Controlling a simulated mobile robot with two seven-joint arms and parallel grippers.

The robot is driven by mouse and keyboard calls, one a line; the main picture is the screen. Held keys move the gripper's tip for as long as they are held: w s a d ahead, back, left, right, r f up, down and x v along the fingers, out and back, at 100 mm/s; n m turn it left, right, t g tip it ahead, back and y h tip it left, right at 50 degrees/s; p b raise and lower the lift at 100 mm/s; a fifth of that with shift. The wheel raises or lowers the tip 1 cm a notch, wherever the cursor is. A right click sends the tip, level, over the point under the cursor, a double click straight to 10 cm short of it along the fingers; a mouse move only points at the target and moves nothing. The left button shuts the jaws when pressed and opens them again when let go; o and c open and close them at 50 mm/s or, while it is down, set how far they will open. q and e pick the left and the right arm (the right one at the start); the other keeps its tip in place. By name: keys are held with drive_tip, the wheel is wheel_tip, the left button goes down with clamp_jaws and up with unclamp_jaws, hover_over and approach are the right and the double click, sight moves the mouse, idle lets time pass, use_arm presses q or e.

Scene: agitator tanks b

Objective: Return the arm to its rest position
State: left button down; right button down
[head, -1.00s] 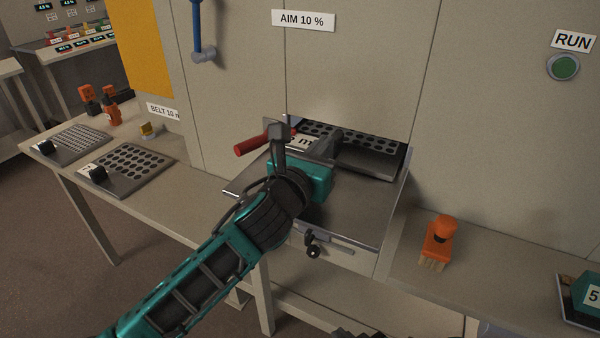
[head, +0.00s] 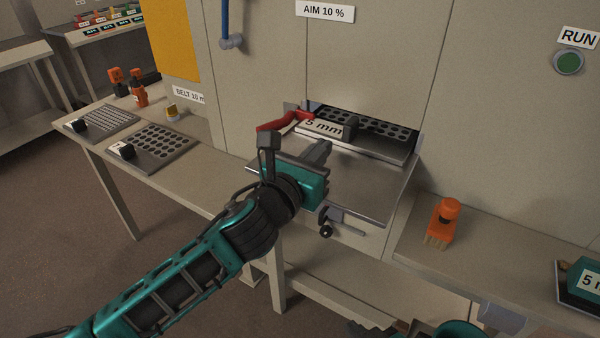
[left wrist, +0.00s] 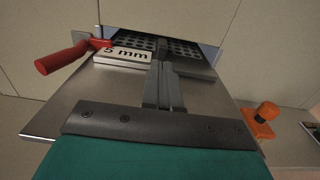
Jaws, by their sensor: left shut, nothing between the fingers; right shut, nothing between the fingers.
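My left gripper (head: 322,152) is shut and empty, above the steel shelf (head: 372,196) in front of the machine's slot. In the left wrist view its closed fingers (left wrist: 165,85) point at the slot, with nothing between them. A perforated dark screen (head: 385,141) labelled "5 mm" (head: 322,128) lies in the slot, with a dark grip on it. The fingertips look apart from that grip. A red handle (head: 272,126) is at the slot's left side. My right gripper (head: 372,329) is low at the bottom edge, mostly cut off.
An orange brush (head: 443,222) stands on the right bench, with a green item (head: 580,280) farther right. Two perforated screens (head: 150,147) lie on the left bench. A latch (head: 326,230) projects below the shelf. Open floor shows at lower left.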

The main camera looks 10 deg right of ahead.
use_arm(q)
drive_tip(key=s+a+f+n+y, duration=0.3)
drive_tip(key=a+n, duration=0.4)
drive_tip(key=n, duration=0.1)
drive_tip(key=s+a+f+n+g+y, duration=0.1)
drive_tip(key=s+a+f+n+y, duration=0.2)
drive_tip(key=a+n, duration=0.45)
drive_tip(key=s+a+f+n+y, duration=0.2)
drive_tip(key=a+f+n+y, duration=0.15)
drive_tip(key=a+n, duration=0.4)
drive_tip(key=s+a+f+n+g+y, duration=0.2)
drive_tip(key=s+a+f+n+g, duration=0.25)
drive_tip(key=s+a+n, duration=0.4)
drive_tip(key=s+a+f+n+g+y, duration=0.1)
drive_tip(key=s+a+f+n+g, duration=0.35)
drive_tip(key=s+n, duration=0.6)
drive_tip(key=w+d+f+t+h, duration=0.1)
drive_tip(key=w+d+f+t, duration=0.1)
drive_tip(key=w+f+t, duration=0.6)
drive_tip(key=shift+d+f+h, duration=0.2)
drive_tip(key=shift+f+h, duration=0.15)
drive_tip(key=shift+f, duration=0.6)
use_arm(e)
drive_tip(key=shift+w+r, duration=0.2)
drive_tip(key=shift+w, duration=0.1)
